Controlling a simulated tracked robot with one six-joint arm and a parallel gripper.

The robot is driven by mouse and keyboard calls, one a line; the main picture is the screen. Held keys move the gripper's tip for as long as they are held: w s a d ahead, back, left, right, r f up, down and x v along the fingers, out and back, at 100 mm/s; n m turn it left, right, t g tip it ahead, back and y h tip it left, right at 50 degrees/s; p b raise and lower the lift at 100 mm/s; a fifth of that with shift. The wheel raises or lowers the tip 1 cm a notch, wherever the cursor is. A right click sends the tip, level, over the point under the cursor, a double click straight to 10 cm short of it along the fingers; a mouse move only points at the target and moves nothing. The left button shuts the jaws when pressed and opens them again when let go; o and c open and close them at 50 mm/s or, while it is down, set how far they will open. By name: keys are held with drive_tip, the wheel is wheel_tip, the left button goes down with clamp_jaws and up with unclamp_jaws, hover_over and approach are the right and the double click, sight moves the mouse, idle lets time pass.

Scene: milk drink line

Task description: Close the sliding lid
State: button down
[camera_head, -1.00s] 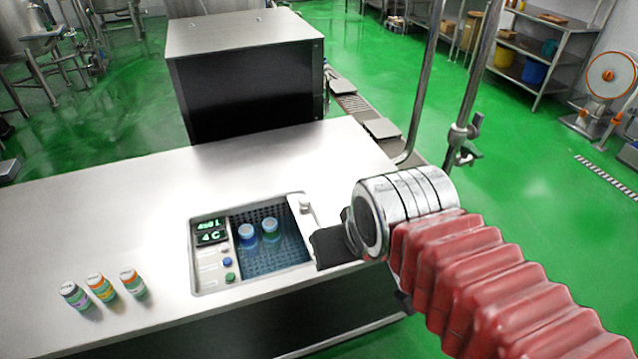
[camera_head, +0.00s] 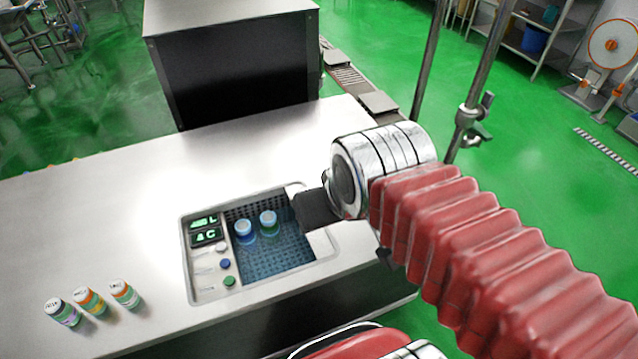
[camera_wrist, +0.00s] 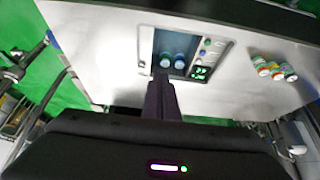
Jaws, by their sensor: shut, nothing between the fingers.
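The sliding lid (camera_head: 321,243) is a pale panel at the right edge of a sunken bath (camera_head: 277,253) in the steel counter. It stands open, so the blue mesh bath shows, with two capped bottles (camera_head: 256,228) in it. My gripper (camera_head: 297,206) is shut and empty. In the head view its dark fingers cover the middle of the lid, where the knob is hidden; I cannot tell whether they touch it. In the wrist view the shut fingers (camera_wrist: 161,76) point at the bath's edge, and the bath (camera_wrist: 160,45) lies open beyond them.
A control panel with green displays (camera_head: 206,229) and buttons is left of the bath. Three small bottles (camera_head: 91,302) stand at the counter's front left. A large dark machine (camera_head: 235,70) is behind. Metal posts (camera_head: 482,85) rise at right.

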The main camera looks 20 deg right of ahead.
drive_tip(key=w+d+f+n+g+y, duration=0.1)
drive_tip(key=w+d+f+y, duration=0.2)
drive_tip(key=w, duration=0.8)
drive_tip(key=w+d+f+n+g, duration=0.15)
drive_tip(key=w+d, duration=0.25)
drive_tip(key=w, duration=0.6)
drive_tip(key=w+d+f+y, duration=0.1)
drive_tip(key=w+d+f, duration=0.3)
drive_tip(key=f, duration=0.3)
drive_tip(key=w+d+f+y, duration=0.1)
drive_tip(key=w+d+f, duration=0.3)
drive_tip(key=d+f, duration=0.2)
drive_tip(key=w+d+f+n+y, duration=0.1)
drive_tip(key=w+d+f, duration=0.3)
drive_tip(key=f, duration=0.4)
drive_tip(key=shift+w+d+f+y, duration=0.25)
drive_tip(key=shift+d+f+y, duration=0.05)
drive_tip(key=shift+d, duration=0.45)
